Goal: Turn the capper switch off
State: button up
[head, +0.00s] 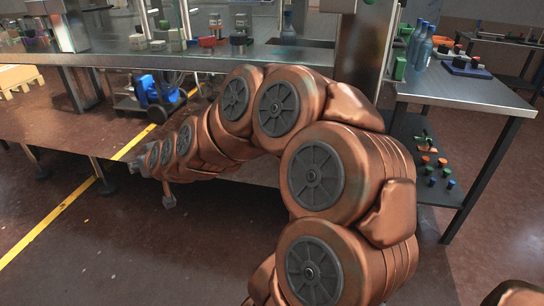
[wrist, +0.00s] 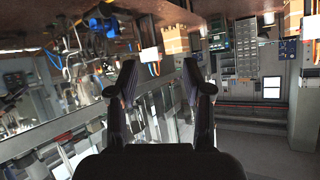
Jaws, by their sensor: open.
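My gripper (wrist: 160,82) is open and empty in the wrist view, its two dark fingers apart. In the head view my arm reaches left, and its far end is small and hard to make out. I cannot tell which of these controls is the capper switch.
A metal bench (head: 280,53) with jars and fixtures runs along the back. Blue bottles (head: 424,52) stand on the right table (head: 462,92). A blue wheeled machine (head: 160,95) stands below the bench. The floor at left, with a yellow line (head: 50,220), is clear.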

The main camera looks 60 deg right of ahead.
jog(key=s+d+f+m+h+b, duration=0.1)
jog(key=d+f+m+h+b, duration=0.25)
jog(key=d, duration=0.65)
jog(key=d+f+m+h+b, duration=0.25)
jog(key=d+h+b, duration=0.2)
jog(key=d, duration=0.55)
jog(key=s+d+f+m+g+h+b, duration=0.2)
jog(key=s+d+f+g+h+b, duration=0.15)
jog(key=s+d, duration=0.35)
jog(key=s+d+f+m+g+h+b, duration=0.25)
jog(key=s+d+h, duration=0.2)
jog(key=d, duration=0.35)
jog(key=shift+y, duration=0.3)
jog(key=shift+s+b+x, duration=0.1)
jog(key=shift+b+x, duration=0.25)
jog(key=shift+x, duration=1.6)
jog(key=shift+s+b+x, duration=0.15)
jog(key=shift+b+x, duration=0.2)
jog(key=shift+x, duration=1.6)
jog(key=shift+f, duration=0.1)
jog(key=shift+c, duration=0.3)
grip_shut()
